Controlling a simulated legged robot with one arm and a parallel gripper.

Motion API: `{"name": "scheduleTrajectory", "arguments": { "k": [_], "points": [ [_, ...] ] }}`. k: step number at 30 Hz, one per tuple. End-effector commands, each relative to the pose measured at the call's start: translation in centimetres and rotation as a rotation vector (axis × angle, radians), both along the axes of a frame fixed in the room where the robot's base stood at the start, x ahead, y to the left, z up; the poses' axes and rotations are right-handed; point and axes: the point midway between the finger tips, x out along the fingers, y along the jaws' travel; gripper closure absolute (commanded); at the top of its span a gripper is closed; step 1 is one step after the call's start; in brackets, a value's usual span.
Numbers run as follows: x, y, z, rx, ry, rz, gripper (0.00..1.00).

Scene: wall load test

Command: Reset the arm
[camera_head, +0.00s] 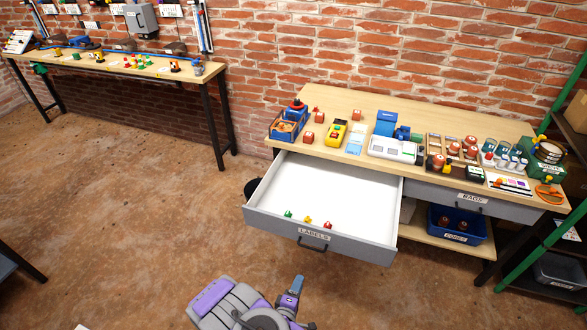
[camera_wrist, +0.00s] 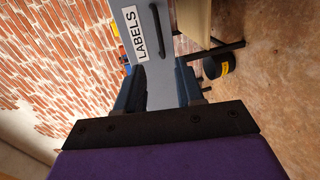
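My arm (camera_head: 240,308), grey and purple, is at the bottom of the head view, low in front of the open drawer. In the wrist view my gripper (camera_wrist: 160,92) has its two dark blue fingers apart with nothing held between them. The grey front of the LABELS drawer (camera_head: 318,240) shows beyond the fingers, apart from them. It also shows sideways in the wrist view (camera_wrist: 150,60). My gripper is only partly visible in the head view.
The LABELS drawer stands pulled out of the workbench (camera_head: 350,110) with several small coloured pieces (camera_head: 308,220) near its front. The BAGS drawer (camera_head: 470,200) is shut. A blue bin (camera_head: 457,224) sits below. A second bench (camera_head: 150,75) stands back left. Floor on the left is clear.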

Motion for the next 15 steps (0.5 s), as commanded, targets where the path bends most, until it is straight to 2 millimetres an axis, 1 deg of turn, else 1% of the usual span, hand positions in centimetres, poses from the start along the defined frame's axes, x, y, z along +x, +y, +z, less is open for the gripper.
{"name": "scheduleTrajectory", "arguments": {
  "k": [5, 8, 11, 15],
  "points": [
    [0.3, 0.4, 0.1, 0.028, 0.009, -0.009, 0.63],
    [1.0, 0.9, 0.2, 0.105, 0.042, -0.041, 0.63],
    [2.0, 1.8, 0.6, 0.232, 0.091, -0.085, 0.63],
    [3.3, 3.3, 1.7, 0.421, 0.178, -0.150, 0.63]
  ]
}}
